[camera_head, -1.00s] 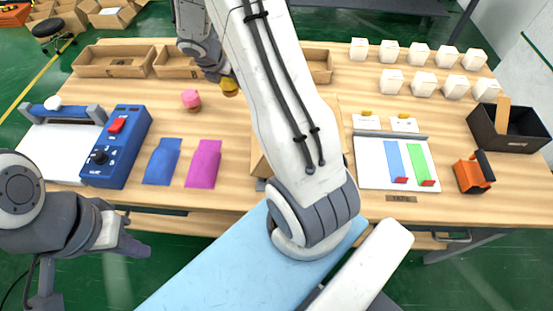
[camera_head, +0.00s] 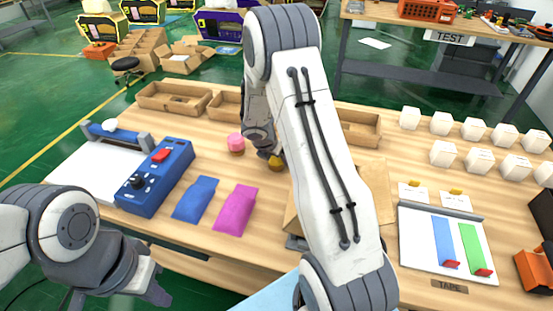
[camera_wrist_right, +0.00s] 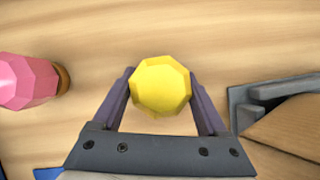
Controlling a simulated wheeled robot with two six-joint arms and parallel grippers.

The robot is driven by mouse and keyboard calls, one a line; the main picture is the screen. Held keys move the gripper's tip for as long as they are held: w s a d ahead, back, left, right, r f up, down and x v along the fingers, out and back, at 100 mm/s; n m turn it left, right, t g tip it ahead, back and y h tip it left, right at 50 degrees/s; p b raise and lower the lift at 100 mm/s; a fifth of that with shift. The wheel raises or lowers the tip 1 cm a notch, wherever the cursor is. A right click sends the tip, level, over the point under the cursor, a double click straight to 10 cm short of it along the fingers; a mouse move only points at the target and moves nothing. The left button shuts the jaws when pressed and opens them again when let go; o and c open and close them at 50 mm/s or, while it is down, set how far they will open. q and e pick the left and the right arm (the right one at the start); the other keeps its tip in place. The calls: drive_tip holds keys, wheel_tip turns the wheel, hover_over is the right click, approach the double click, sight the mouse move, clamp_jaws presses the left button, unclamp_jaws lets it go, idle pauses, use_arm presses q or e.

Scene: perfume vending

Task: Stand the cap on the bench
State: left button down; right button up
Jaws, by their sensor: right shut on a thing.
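A yellow faceted cap (camera_wrist_right: 161,86) sits between the two fingers of my right gripper (camera_wrist_right: 161,92), which is shut on it. In the head view the yellow cap (camera_head: 276,162) shows at the tip of my right gripper (camera_head: 268,152), low over the wooden bench (camera_head: 215,165). I cannot tell whether the cap touches the bench. A pink faceted piece with a brown base (camera_head: 236,143) stands just left of it; it also shows in the right wrist view (camera_wrist_right: 25,82). My left gripper (camera_head: 150,288) hangs low at the left, in front of the bench, and its opening is unclear.
A blue control box (camera_head: 155,180) and blue (camera_head: 195,200) and magenta (camera_head: 236,210) pouches lie to the left. Cardboard trays (camera_head: 172,97) line the back. An open carton (camera_head: 375,185) is right of the cap, partly behind my arm. White boxes (camera_head: 443,154) stand at right.

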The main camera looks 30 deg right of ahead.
drive_tip(key=shift+f, duration=0.2)
drive_tip(key=o, duration=1.3)
drive_tip(key=shift+r, duration=0.1)
